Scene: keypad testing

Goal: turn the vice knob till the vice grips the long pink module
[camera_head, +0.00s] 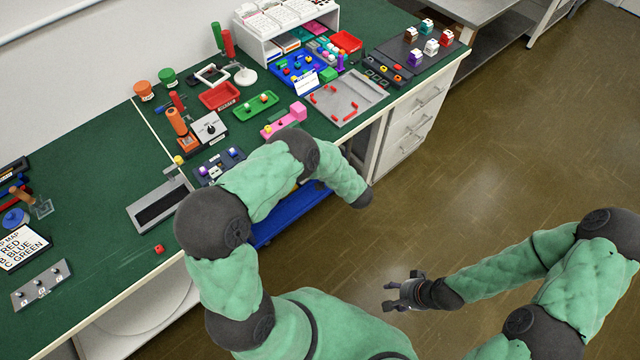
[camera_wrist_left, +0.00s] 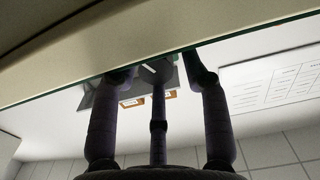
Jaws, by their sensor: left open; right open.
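A long pink module (camera_head: 284,122) with a raised block at one end lies on the green bench, near its front edge. I cannot surely make out the vice or its knob; a grey block with a dark slot (camera_head: 160,205) lies at the front edge, and part of the bench is hidden behind my left arm. In the head view the left gripper does not show clearly. In the left wrist view the left gripper (camera_wrist_left: 157,78) has its fingers spread and empty, below a bench edge. My right gripper (camera_head: 393,294) is open and empty over the floor, away from the bench.
A white box with a black dial (camera_head: 209,128), a red tray (camera_head: 220,96), a green tray (camera_head: 256,105) and a grey tray (camera_head: 347,98) crowd the bench. White drawers (camera_head: 412,125) stand below its right end. A blue bin (camera_head: 290,215) is partly behind my left arm. The floor (camera_head: 480,190) is clear.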

